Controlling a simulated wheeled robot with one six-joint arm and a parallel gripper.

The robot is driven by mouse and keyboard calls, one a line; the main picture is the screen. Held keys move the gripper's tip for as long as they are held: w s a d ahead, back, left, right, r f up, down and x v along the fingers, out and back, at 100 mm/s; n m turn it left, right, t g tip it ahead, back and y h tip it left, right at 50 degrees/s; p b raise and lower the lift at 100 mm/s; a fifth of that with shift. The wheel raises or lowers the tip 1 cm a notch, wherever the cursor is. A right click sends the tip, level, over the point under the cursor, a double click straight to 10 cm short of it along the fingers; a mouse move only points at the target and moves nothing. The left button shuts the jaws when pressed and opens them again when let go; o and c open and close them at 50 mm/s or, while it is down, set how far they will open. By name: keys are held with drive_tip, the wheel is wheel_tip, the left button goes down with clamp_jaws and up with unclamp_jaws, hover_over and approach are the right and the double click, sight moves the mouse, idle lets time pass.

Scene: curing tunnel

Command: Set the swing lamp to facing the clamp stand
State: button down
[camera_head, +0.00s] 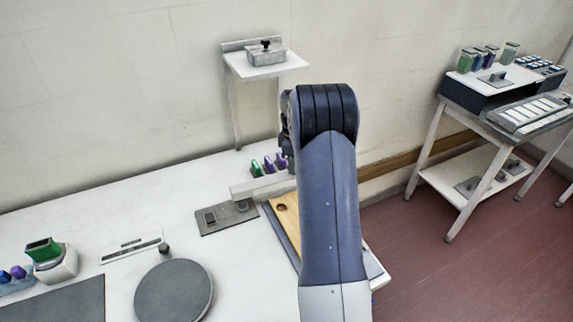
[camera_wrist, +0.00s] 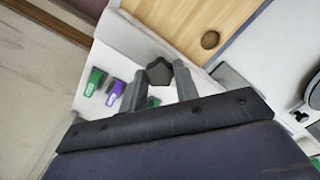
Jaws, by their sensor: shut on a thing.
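A pale horizontal arm (camera_head: 258,188), which looks like the swing lamp, extends right from a post on a grey base plate (camera_head: 228,218). Its right end is hidden behind my arm in the head view. In the wrist view, my gripper (camera_wrist: 160,72) has its two fingers on either side of a dark knob (camera_wrist: 158,69) and is shut on it. I cannot tell for sure that this knob belongs to the lamp. A grey block with a black knob (camera_head: 266,52), possibly the clamp stand, sits on the wall shelf.
Green and purple pieces (camera_head: 268,164) stand close by the pale arm. A wooden board (camera_head: 286,212) lies partly behind my arm. A round grey disc (camera_head: 174,291) is at the front. A side table (camera_head: 485,112) with jars stands right, across open floor.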

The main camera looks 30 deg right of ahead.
drive_tip(key=shift+w+d+r+n, duration=0.1)
drive_tip(key=shift+w+n, duration=0.3)
drive_tip(key=shift+w, duration=0.25)
drive_tip(key=c, duration=1.1)
unclamp_jaws()
wheel_tip(320, 180, up, 11)
drive_tip(key=shift+f+b, duration=0.15)
drive_tip(key=shift+b, duration=0.5)
